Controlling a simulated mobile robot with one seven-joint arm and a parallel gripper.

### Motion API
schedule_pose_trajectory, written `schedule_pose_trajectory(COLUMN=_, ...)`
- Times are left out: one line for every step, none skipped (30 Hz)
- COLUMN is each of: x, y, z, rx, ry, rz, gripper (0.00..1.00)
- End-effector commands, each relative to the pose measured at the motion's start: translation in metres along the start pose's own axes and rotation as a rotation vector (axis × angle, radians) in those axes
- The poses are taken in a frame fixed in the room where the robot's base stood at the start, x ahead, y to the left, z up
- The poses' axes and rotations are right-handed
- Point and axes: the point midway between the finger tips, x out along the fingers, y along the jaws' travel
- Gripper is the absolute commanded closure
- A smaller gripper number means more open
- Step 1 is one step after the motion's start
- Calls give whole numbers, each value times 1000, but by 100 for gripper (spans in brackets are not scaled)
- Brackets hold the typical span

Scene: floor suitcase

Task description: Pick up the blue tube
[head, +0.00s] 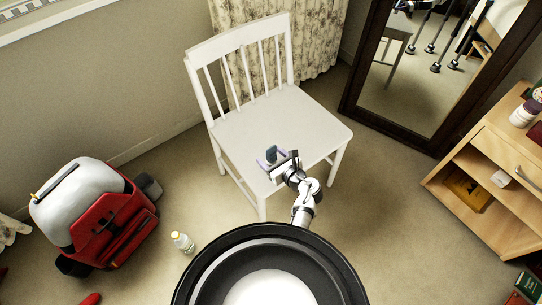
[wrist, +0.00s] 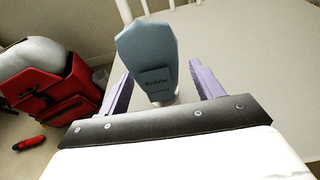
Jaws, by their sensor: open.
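The blue tube (wrist: 148,62) stands upright on the seat of the white chair (head: 257,117). It is grey-blue with a dark label and a narrower pale base. In the head view the tube (head: 271,153) shows small, near the front of the seat. My gripper (head: 270,160) is at the tube, low over the seat. In the wrist view my gripper (wrist: 160,88) is open, with one purple finger on each side of the tube. A gap shows between the tube and the right finger; the left finger is close to it, and I cannot tell whether they touch.
A red and white suitcase (head: 110,221) and a white bottle (head: 182,242) are on the floor at left. A framed mirror (head: 425,75) stands behind at right. A wooden shelf unit (head: 480,180) is at right. Carpet around the chair is mostly clear.

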Motion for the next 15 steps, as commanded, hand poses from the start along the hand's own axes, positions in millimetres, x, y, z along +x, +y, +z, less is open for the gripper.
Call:
schedule_pose_trajectory(x=2, y=0, z=0, rx=1, ry=1, rz=-1, gripper=34)
schedule_pose_trajectory(x=3, y=0, z=-1, rx=1, ry=1, rz=-1, gripper=34)
schedule_pose_trajectory(x=3, y=0, z=-1, rx=1, ry=1, rz=-1, gripper=34)
schedule_pose_trajectory(x=3, y=0, z=-1, rx=1, ry=1, rz=-1, gripper=34)
schedule_pose_trajectory(x=3, y=0, z=-1, rx=1, ry=1, rz=-1, gripper=34)
schedule_pose_trajectory(x=3, y=0, z=-1, rx=1, ry=1, rz=-1, gripper=34)
schedule_pose_trajectory(x=3, y=0, z=-1, rx=1, ry=1, rz=-1, gripper=34)
schedule_pose_trajectory(x=2, y=0, z=-1, rx=1, ry=1, rz=-1, gripper=37)
schedule_pose_trajectory(x=2, y=0, z=-1, rx=1, ry=1, rz=-1, gripper=42)
schedule_pose_trajectory(x=2, y=0, z=-1, rx=1, ry=1, rz=-1, gripper=46)
schedule_pose_trajectory(x=2, y=0, z=-1, rx=1, ry=0, rz=-1, gripper=50)
schedule_pose_trajectory(x=2, y=0, z=0, rx=1, ry=0, rz=-1, gripper=55)
schedule_pose_trajectory(x=2, y=0, z=0, rx=1, ry=0, rz=-1, gripper=59)
schedule_pose_trajectory(x=2, y=0, z=0, rx=1, ry=1, rz=-1, gripper=63)
schedule_pose_trajectory(x=2, y=0, z=0, rx=1, ry=0, rz=-1, gripper=68)
